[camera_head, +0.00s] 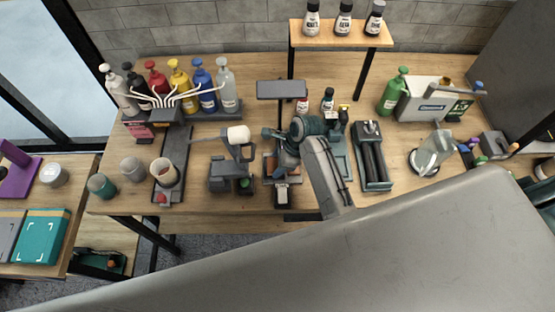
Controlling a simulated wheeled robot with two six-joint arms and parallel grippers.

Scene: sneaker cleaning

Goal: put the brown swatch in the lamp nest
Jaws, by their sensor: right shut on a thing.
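My right gripper (283,160) is over the middle of the table, in front of the dark flat-topped lamp (282,89). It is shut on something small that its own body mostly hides. A brown patch (269,164), which looks like the brown swatch, shows right at the gripper's left side. The lamp nest seems to be the small dark stand under the lamp and gripper; the arm covers much of it. I cannot tell whether the swatch touches it. My left gripper is not in view.
A grey device with a white roller-like head (238,135) stands close on the left. A dark tray with two cylinders (372,155) lies right. Colored pump bottles (180,86) line the back left. A glass jar (432,153) stands farther right. Bare wood shows at the front left.

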